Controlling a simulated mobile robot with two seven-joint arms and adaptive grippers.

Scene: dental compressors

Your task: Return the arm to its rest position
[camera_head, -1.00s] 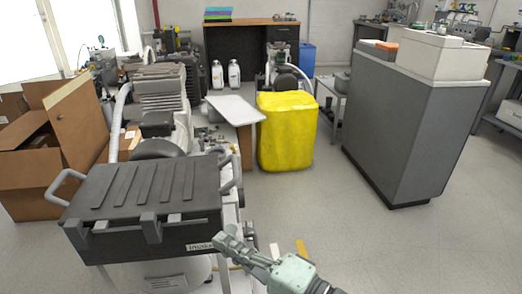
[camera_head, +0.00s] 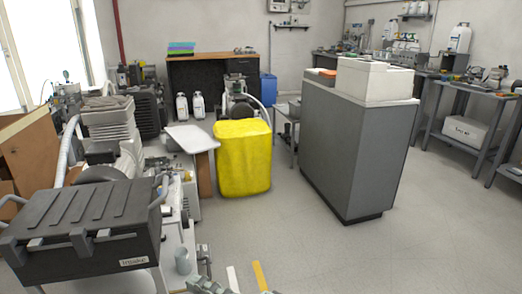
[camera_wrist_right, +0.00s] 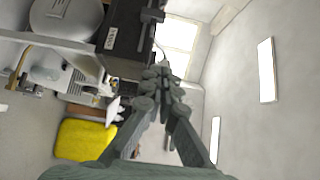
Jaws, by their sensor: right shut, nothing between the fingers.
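The rest of the right arm is cut off below the head view. My left gripper is in neither view.
The black-lidded unit (camera_head: 85,228) with handles stands at lower left. A yellow container (camera_head: 243,160) and a grey cabinet (camera_head: 345,165) stand ahead. Cardboard boxes (camera_head: 30,155) are at left. The floor (camera_head: 430,245) at right is clear.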

